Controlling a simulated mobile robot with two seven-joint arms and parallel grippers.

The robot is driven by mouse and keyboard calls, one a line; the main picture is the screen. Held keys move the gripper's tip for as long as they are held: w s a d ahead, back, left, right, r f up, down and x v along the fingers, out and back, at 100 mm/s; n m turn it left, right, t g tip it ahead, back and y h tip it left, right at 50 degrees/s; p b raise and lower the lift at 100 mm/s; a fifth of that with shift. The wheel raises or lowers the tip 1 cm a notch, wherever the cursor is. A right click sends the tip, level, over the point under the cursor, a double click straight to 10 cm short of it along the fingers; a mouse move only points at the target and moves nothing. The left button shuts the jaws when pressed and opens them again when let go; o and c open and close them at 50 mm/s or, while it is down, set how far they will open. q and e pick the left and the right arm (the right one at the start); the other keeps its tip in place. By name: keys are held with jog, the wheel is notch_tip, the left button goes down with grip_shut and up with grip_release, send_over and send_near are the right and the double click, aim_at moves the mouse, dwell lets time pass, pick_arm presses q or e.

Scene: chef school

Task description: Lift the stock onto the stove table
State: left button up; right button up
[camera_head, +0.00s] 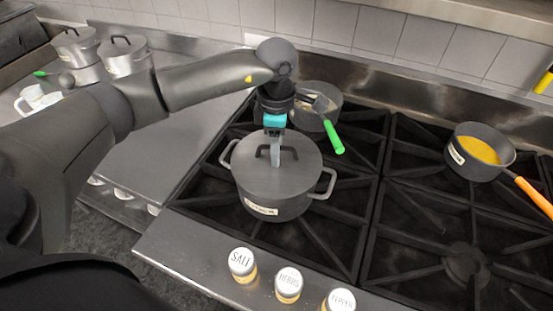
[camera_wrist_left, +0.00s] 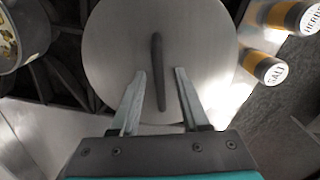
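The stock pot (camera_head: 272,205), grey with a pale label on its front, stands upright on the stove's black grates at the left side of the range. Its lid (camera_head: 300,165) is on, with a dark bar handle, and also shows in the left wrist view (camera_wrist_left: 205,45). My left gripper (camera_head: 275,158) points down over the lid from above. In the left wrist view its two fingers (camera_wrist_left: 160,73) are apart, one on each side of the lid handle (camera_wrist_left: 157,60), with gaps visible. My right gripper is not in view.
A grey pan with a green-handled tool (camera_head: 333,136) stands behind the pot. A pan of yellow food (camera_head: 480,150) is at the right. Salt (camera_head: 242,265), herbs (camera_head: 288,284) and another jar line the front ledge. Lidded pots (camera_head: 125,58) stand on the left counter.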

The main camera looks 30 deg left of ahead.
pick_arm(q)
grip_shut()
dwell(1.2)
